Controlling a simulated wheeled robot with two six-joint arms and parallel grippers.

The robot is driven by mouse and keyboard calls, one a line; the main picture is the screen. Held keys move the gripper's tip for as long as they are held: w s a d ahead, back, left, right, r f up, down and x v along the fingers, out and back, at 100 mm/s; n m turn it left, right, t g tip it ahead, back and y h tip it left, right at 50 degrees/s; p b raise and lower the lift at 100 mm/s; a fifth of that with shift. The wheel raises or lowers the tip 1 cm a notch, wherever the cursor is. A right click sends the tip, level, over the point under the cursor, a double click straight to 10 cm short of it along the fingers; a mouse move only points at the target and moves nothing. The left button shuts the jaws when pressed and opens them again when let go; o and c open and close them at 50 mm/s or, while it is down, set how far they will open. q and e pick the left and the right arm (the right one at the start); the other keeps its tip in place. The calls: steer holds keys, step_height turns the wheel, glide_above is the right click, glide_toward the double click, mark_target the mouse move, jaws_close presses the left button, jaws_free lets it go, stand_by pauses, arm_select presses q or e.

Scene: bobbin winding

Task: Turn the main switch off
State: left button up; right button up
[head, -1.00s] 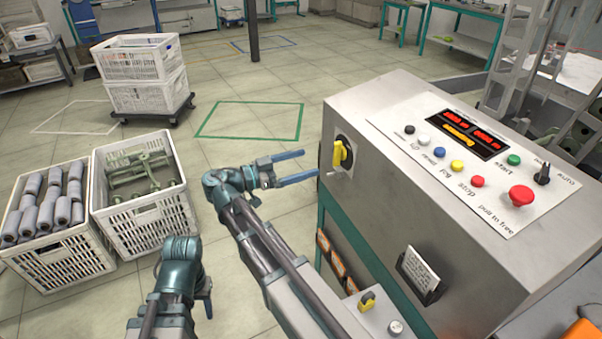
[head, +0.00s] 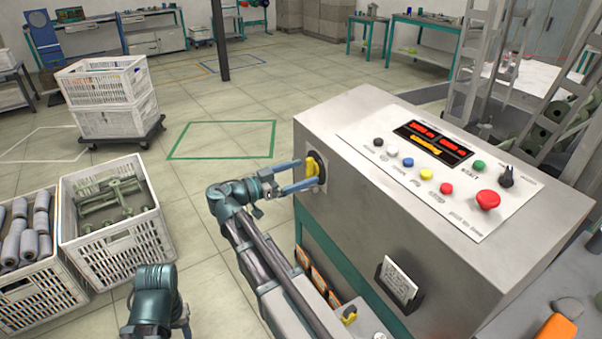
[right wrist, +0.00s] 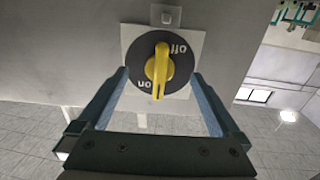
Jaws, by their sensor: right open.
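In the right wrist view the right gripper (right wrist: 160,76) holds nothing. My left gripper (head: 184,322) is low in the head view, mostly hidden by its wrist.
The cabinet top has lit red displays (head: 440,138), several coloured buttons and a red mushroom button (head: 488,200). A card holder (head: 398,284) is on the front face. Crates with spools (head: 118,240) stand on the left. The floor between crates and cabinet is clear.

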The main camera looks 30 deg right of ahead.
steer(key=shift+d, duration=0.25)
steer(key=shift+d, duration=0.75)
steer(key=shift+d, duration=0.2)
